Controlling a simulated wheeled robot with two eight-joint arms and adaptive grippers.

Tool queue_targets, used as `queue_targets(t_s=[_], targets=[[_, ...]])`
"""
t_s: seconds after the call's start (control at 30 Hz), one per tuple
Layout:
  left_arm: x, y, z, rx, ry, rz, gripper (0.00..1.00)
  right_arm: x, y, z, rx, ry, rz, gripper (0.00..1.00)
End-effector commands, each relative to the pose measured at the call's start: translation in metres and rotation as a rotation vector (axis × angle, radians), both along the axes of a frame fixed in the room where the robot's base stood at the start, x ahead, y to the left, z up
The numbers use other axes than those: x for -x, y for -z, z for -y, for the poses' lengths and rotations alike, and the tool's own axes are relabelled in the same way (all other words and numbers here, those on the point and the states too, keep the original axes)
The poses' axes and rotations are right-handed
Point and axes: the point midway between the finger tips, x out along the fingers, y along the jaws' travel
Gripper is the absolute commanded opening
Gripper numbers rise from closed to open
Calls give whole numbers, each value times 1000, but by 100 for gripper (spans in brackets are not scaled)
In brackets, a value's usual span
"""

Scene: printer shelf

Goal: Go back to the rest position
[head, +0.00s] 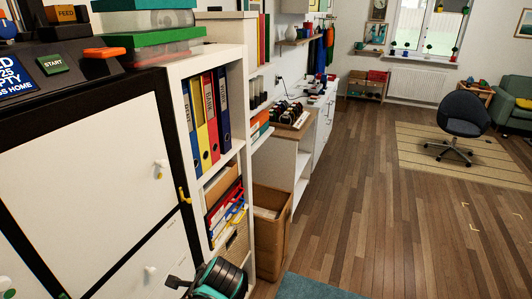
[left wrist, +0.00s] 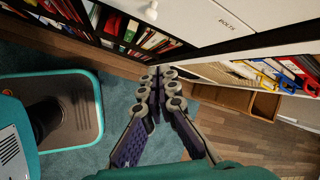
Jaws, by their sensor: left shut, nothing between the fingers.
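In the left wrist view my left gripper (left wrist: 160,78) is shut and empty, its fingertips together. It is apart from the shelves and hangs over the blue rug (left wrist: 125,95), in front of the white cabinet front (left wrist: 215,22). A black and teal part of my arm shows at the bottom of the head view, beside the lower shelf. My right gripper is in neither view.
The white cabinet (head: 85,165) and a shelf with colored binders (head: 207,120) stand close on the left. A cardboard box (head: 271,235) is on the floor beside the shelf. The wooden floor (head: 370,220) is clear toward the office chair (head: 463,115).

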Motion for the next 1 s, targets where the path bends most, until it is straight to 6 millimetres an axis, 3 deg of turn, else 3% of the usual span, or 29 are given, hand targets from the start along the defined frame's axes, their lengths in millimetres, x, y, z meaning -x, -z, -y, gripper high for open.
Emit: queue_targets(t_s=[0.2,0.4,0.5,1.0], targets=[[39,-19,-2,460,-503,279,0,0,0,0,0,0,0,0],[59,-32,4,806,-896,446,0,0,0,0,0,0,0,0],[63,-35,6,907,-1010,488,0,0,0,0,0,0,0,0],[65,-38,7,961,-1072,508,0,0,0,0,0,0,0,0]])
